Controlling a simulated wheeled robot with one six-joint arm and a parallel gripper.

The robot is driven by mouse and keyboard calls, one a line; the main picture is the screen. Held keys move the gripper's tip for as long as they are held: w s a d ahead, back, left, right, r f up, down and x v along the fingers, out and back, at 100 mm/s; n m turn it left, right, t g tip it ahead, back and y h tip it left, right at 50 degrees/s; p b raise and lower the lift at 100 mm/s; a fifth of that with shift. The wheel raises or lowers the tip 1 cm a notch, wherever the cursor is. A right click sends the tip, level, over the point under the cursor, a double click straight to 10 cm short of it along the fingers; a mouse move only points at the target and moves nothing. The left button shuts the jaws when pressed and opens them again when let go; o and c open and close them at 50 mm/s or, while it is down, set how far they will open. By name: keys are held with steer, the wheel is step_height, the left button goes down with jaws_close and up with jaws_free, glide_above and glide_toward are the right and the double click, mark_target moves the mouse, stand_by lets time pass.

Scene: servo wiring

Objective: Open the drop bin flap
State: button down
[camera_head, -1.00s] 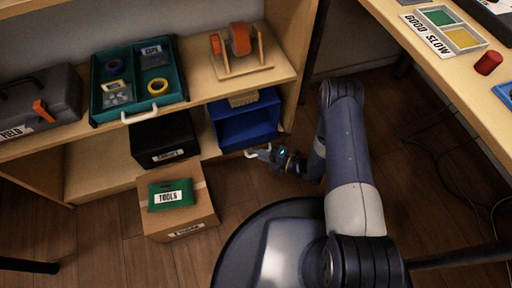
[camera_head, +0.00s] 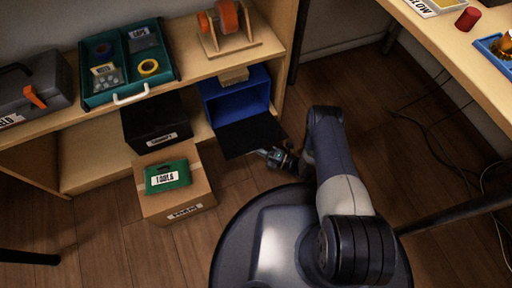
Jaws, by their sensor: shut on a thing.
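The blue drop bin (camera_head: 222,104) sits on the lower shelf at the right end. Its dark flap (camera_head: 248,136) is swung down and out toward me, and the blue inside of the bin shows above it. My gripper (camera_head: 263,154) is at the flap's outer edge, low near the floor. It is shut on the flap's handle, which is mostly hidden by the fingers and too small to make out.
A black bin (camera_head: 153,119) stands left of the blue bin. In front is a cardboard box (camera_head: 203,184) with a green case (camera_head: 168,176) on it. A teal tray (camera_head: 165,52) and grey toolbox (camera_head: 50,96) are on the shelf above. A worktable (camera_head: 455,50) is at right.

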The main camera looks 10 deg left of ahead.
stand_by(0.4)
steer(key=c, duration=1.5)
jaws_free()
step_height(320, 180, up, 10)
steer(key=p, duration=0.4)
steer(key=shift+p, duration=0.35)
steer(key=f+b+v, duration=0.2)
steer(key=b+v, duration=0.2)
steer(key=v, duration=0.8)
steer(key=shift+w+b, duration=0.25)
steer(key=shift+b, duration=0.1)
